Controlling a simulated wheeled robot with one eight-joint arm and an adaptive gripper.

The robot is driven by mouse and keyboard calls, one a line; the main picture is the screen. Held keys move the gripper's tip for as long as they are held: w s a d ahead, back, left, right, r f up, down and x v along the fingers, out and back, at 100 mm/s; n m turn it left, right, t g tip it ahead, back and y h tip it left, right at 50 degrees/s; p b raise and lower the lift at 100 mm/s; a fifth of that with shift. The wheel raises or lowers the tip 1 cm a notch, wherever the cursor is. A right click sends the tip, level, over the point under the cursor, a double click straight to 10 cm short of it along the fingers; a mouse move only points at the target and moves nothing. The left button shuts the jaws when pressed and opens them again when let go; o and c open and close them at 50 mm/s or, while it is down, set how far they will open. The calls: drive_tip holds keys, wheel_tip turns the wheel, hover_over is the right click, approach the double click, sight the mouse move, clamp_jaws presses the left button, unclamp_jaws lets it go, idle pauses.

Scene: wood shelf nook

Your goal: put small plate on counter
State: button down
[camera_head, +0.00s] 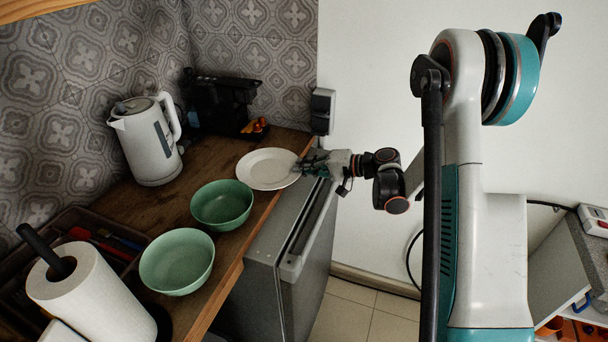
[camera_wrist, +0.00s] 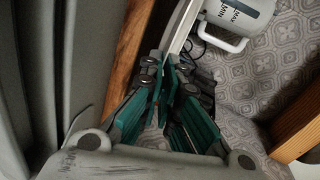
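The small white plate (camera_head: 262,178) lies level at the far right of the wooden counter (camera_head: 213,165). I cannot tell whether it touches the wood. My gripper (camera_head: 305,166) is at the plate's right rim, beside the counter's front edge. In the wrist view my gripper (camera_wrist: 165,72) has its teal fingers close together at the tips. A pale thin strip, seemingly the plate's edge (camera_wrist: 181,27), runs out from between them. The fingers hide the gripped part of the rim.
Two green bowls (camera_head: 222,205) (camera_head: 177,262) stand nearer on the counter. A white kettle (camera_head: 147,141), a black coffee machine (camera_head: 218,102), a paper roll (camera_head: 88,294) and a cutlery tray (camera_head: 103,238) are also there. A grey appliance (camera_head: 290,240) is under the counter.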

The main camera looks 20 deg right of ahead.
drive_tip(key=shift+f, duration=1)
drive_tip(key=shift+f+b, duration=0.2)
drive_tip(key=shift+b, duration=0.2)
drive_tip(key=c, duration=1.8)
unclamp_jaws()
drive_tip(key=shift+r, duration=0.2)
